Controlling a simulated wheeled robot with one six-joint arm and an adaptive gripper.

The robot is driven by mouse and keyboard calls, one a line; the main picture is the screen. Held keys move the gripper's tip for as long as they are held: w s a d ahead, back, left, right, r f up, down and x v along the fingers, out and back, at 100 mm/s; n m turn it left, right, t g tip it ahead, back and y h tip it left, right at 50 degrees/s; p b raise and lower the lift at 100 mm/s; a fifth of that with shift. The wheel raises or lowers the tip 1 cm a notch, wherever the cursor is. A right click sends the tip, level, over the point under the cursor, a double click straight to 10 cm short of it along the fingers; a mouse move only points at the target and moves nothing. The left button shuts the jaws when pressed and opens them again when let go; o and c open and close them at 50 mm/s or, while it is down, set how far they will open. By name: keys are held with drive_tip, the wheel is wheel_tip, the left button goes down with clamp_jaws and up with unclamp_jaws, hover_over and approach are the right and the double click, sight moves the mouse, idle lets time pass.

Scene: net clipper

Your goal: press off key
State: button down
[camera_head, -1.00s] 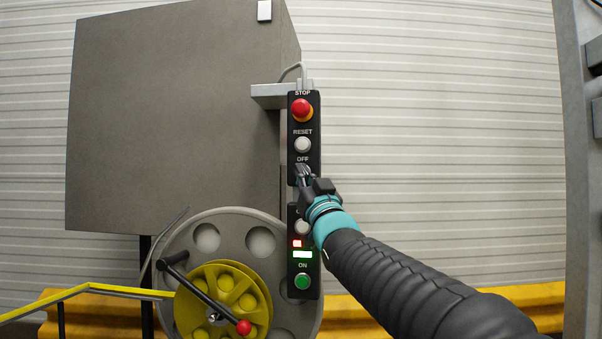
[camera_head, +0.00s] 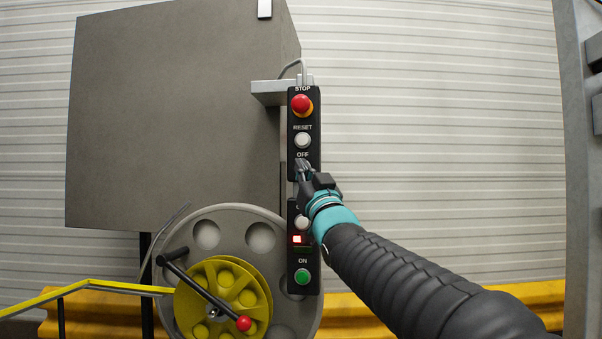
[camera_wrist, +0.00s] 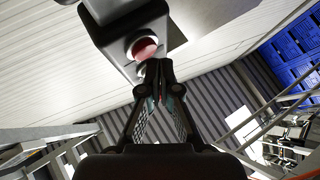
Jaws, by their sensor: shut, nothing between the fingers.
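The black control panel (camera_head: 291,125) stands upright in the head view, with STOP, RESET, OFF and ON labels from top to bottom. My gripper (camera_head: 302,164) is shut and empty, its tips just below the OFF label (camera_head: 303,155). The tips and fingers cover the off key, so I cannot see how far it is pressed. A small red light (camera_head: 297,239) is lit above the green ON button (camera_head: 302,277); the display strip beneath that light is dark. In the wrist view the shut fingertips (camera_wrist: 158,68) are at the panel, near a round reddish button (camera_wrist: 145,48).
The red stop knob (camera_head: 301,103) and white reset button (camera_head: 302,140) sit above my gripper. A grey reel with a yellow drum (camera_head: 228,272) and crank stands at lower left. A large grey box (camera_head: 170,110) is behind the panel.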

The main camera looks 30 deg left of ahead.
drive_tip(key=shift+s, duration=0.25)
drive_tip(key=shift+s+d, duration=0.1)
drive_tip(key=s+b, duration=0.2)
drive_tip(key=s+d+b, duration=0.1)
drive_tip(key=s+b, duration=0.1)
drive_tip(key=shift+s+d, duration=0.2)
drive_tip(key=shift+s, duration=0.1)
idle(0.9)
